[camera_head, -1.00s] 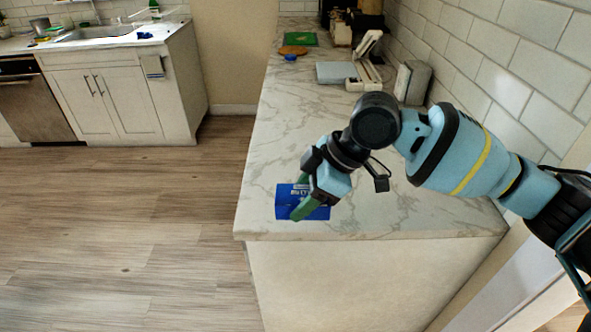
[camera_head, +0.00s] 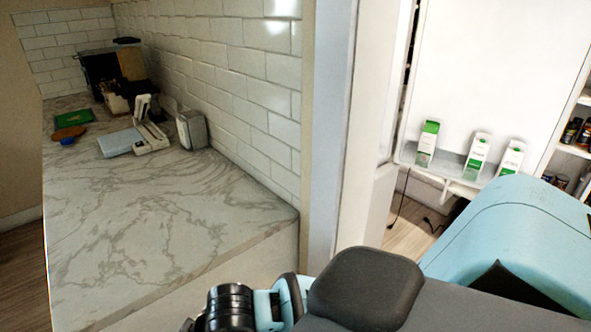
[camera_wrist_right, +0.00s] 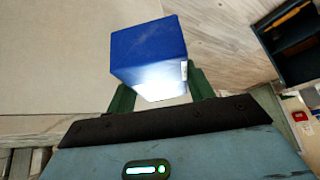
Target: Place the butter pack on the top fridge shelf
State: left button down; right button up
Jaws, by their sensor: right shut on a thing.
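The butter pack (camera_wrist_right: 148,48) is a blue box in the right wrist view. My right gripper (camera_wrist_right: 160,80) is shut on it, with one green finger on each side. The pack is held clear of the counter, with light-coloured surfaces behind it. In the head view, my right arm fills the lower right, and its gripper and the pack are out of sight. The open fridge door (camera_head: 490,70) stands at the right of the head view. The top fridge shelf cannot be made out. My left gripper is not in view.
Several green-and-white cartons, one of them here (camera_head: 477,152), stand in the door's rack. The marble counter (camera_head: 130,230) at left is bare in front; a scale-like device (camera_head: 148,128) and a green board (camera_head: 74,118) sit farther back. A tiled wall ends beside the fridge.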

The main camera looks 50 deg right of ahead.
jog(key=s+d+f+m+t+h, duration=0.1)
jog(key=s+d+f+m+h, duration=0.1)
jog(key=s+d+m, duration=0.3)
jog(key=shift+s+d+m+h+p, duration=0.35)
jog(key=shift+s+d+h, duration=0.4)
jog(key=shift+d, duration=0.4)
jog(key=shift+s+d, duration=0.1)
jog(key=shift+s, duration=0.05)
